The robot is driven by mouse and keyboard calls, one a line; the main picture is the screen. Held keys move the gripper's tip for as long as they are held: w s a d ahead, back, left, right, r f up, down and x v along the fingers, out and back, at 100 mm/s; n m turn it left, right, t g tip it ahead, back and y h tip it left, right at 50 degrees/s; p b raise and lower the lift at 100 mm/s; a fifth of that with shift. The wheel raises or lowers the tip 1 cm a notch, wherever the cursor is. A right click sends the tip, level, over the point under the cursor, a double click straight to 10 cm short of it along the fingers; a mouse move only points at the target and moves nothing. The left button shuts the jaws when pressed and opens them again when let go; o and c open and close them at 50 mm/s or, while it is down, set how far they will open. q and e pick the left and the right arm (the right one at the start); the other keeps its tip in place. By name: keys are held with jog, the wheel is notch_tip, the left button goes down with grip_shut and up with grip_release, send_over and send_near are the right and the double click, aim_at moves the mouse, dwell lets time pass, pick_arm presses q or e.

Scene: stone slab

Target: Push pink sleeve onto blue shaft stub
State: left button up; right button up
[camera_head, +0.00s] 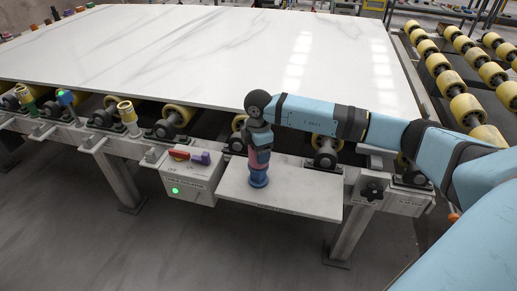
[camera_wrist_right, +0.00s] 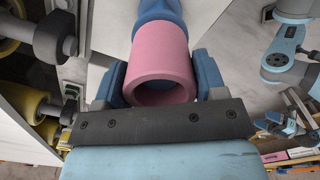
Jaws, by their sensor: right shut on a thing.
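The pink sleeve (camera_head: 261,158) is upright between the fingers of my right gripper (camera_head: 259,147), which is shut on it. In the right wrist view the sleeve (camera_wrist_right: 162,50) is a short, thick tube with its open end towards the camera, and the fingers (camera_wrist_right: 160,85) flank it on both sides. The blue shaft stub (camera_head: 258,179) stands on the pale shelf directly below the sleeve. In the wrist view the stub (camera_wrist_right: 157,10) shows at the sleeve's far end, in line with it. How far the stub reaches inside the sleeve is hidden.
The shelf (camera_head: 300,204) is otherwise bare. A grey control box (camera_head: 187,184) with red and purple pieces on top and a green light is left of it. A large white slab (camera_head: 200,50) lies behind on yellow rollers. Small coloured fittings (camera_head: 127,113) line the frame at left.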

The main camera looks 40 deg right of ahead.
jog(key=shift+f, duration=0.35)
jog(key=o, duration=1)
jog(key=shift+r, duration=0.35)
notch_tip(320, 180, up, 13)
jog(key=shift+r+p, duration=0.1)
jog(key=shift+p, duration=0.45)
